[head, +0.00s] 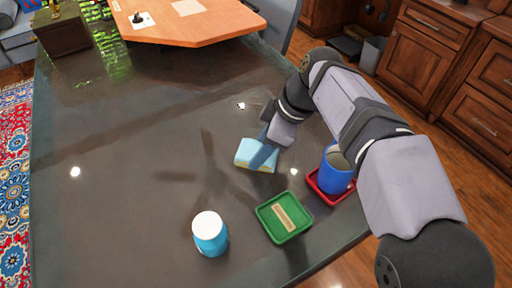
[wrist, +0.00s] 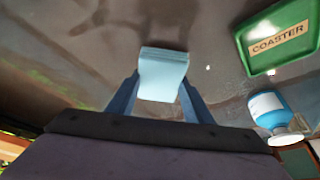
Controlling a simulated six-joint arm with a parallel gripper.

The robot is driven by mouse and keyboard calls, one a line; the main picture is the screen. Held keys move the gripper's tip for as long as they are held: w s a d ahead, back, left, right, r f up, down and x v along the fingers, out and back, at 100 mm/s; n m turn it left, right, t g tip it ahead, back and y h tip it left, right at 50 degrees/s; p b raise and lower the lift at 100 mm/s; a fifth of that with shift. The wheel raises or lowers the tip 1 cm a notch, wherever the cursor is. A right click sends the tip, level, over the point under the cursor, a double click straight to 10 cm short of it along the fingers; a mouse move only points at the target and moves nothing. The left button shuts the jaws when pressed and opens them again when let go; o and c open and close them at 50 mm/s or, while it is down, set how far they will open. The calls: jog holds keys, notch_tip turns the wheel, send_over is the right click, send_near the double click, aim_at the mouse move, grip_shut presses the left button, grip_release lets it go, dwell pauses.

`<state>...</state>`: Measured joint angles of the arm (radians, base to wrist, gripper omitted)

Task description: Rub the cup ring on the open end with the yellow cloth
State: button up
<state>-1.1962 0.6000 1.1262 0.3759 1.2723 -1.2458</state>
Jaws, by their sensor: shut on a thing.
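My gripper (head: 263,152) is shut on a light blue pad (head: 246,150) with a thin yellowish lower edge, over the middle of the dark table. In the wrist view the pad (wrist: 162,72) sits between the two blue fingers of my gripper (wrist: 161,88). I cannot tell whether the pad touches the tabletop. I see no plainly yellow cloth. No cup ring can be made out on the table; light spots and the arm's shadow cross the glossy surface, and the arm and pad hide part of it.
A green coaster tray (head: 263,212), labelled in the wrist view (wrist: 312,38), lies nearer. A blue mug (head: 333,178) stands on a red tray (head: 322,193) at right. A blue bottle with a white cap (head: 211,240) stands in front. The table's left part (head: 110,180) is clear.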

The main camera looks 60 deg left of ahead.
jog(key=shift+d+f+b, duration=0.25)
jog(key=shift+d+b, duration=0.45)
jog(key=shift+d, duration=0.15)
jog(key=shift+a+r+p, duration=0.15)
jog(key=shift+r+p, duration=0.35)
jog(key=shift+p, duration=0.5)
jog(key=a+p, duration=0.3)
jog(key=p, duration=0.1)
jog(key=shift+a+f, duration=0.1)
jog(key=shift+a, duration=0.15)
jog(key=a+p, duration=0.4)
jog(key=p, duration=0.4)
jog(key=shift+a+p, duration=0.35)
notch_tip(320, 180, up, 8)
jog(key=p, duration=0.6)
jog(key=shift+w+f, duration=0.1)
